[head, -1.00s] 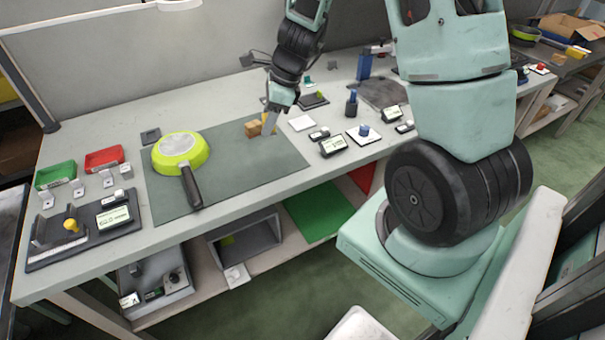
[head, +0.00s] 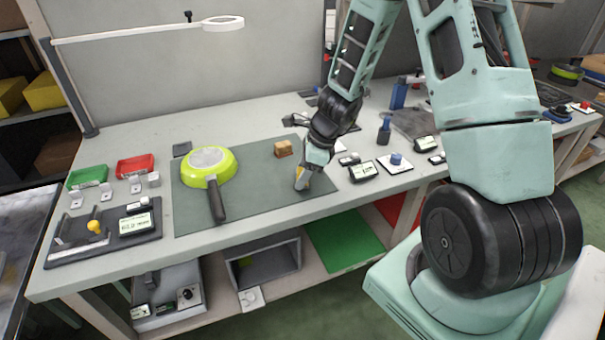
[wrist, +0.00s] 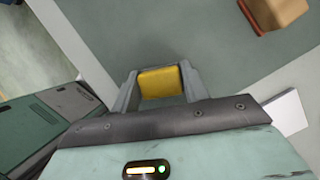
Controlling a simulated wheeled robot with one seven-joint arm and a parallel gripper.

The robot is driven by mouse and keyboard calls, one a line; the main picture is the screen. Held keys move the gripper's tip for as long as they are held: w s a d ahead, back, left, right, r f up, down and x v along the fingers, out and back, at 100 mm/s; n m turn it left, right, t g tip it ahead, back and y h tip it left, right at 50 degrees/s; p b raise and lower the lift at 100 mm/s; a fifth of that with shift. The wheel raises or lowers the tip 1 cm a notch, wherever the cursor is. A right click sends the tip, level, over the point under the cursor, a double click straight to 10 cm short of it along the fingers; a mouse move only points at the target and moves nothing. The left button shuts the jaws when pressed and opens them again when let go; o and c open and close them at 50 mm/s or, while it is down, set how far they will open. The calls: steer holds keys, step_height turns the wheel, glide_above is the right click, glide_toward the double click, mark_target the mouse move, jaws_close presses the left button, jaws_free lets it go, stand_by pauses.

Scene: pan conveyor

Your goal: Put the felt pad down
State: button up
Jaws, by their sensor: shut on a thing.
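The felt pad (wrist: 160,82) is a small yellow piece between the two grey fingers of my gripper (wrist: 159,90) in the wrist view. My gripper is shut on it. In the head view my gripper (head: 301,183) points down over the right front part of the dark green mat (head: 255,190), with a bit of the yellow pad (head: 301,172) showing. Whether the pad touches the mat or hangs just above it, I cannot tell. The mat also shows below the gripper in the wrist view (wrist: 195,35).
A brown block (head: 283,149) sits on the mat behind my gripper. A lime pan (head: 208,170) lies upside down on the mat's left. Display boxes (head: 363,172) and a blue-knobbed plate (head: 395,163) stand to the right. The mat's front middle is clear.

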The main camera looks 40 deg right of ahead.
steer(key=shift+f, duration=0.2)
steer(key=o, duration=1)
steer(key=shift+r, duration=0.1)
